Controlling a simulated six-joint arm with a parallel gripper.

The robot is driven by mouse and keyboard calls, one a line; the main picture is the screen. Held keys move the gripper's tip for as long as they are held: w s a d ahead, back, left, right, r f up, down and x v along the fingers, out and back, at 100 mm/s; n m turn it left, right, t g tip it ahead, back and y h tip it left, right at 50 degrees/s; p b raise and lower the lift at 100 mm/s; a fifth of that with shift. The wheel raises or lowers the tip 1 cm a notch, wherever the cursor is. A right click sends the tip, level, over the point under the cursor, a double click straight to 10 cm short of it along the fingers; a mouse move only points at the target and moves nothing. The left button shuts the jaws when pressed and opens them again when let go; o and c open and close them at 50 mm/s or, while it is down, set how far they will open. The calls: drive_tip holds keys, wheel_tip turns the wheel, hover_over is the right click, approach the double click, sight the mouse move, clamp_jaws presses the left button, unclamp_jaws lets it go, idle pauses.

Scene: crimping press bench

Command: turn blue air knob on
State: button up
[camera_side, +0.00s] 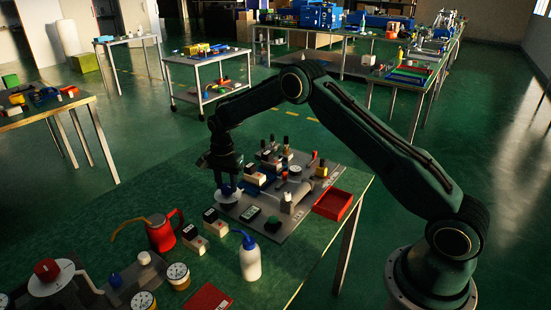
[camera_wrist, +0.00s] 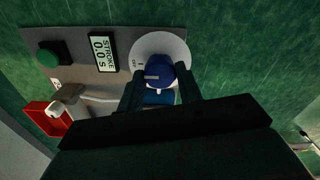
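The blue air knob (camera_wrist: 160,71) sits on a round white dial plate (camera_wrist: 157,42) on the grey press panel. In the side view my gripper (camera_side: 228,180) points down over the white dial, with the knob (camera_side: 228,190) partly hidden by the fingers.
A stroke display (camera_wrist: 102,50) and a green button (camera_wrist: 53,54) are on the panel beside the dial. A red tray (camera_side: 333,204) lies at the panel's right edge. A blue-capped white bottle (camera_side: 250,258) and a red can (camera_side: 161,231) stand in front.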

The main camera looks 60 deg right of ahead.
drive_tip(key=shift+c, duration=1.1)
drive_tip(key=shift+n, duration=0.4)
drive_tip(key=n, duration=0.8)
drive_tip(key=shift+n, duration=0.3)
drive_tip(key=n, duration=0.4)
drive_tip(key=shift+r, duration=0.1)
drive_tip(key=n, duration=0.4)
drive_tip(key=shift+n, duration=0.3)
drive_tip(key=o, duration=1)
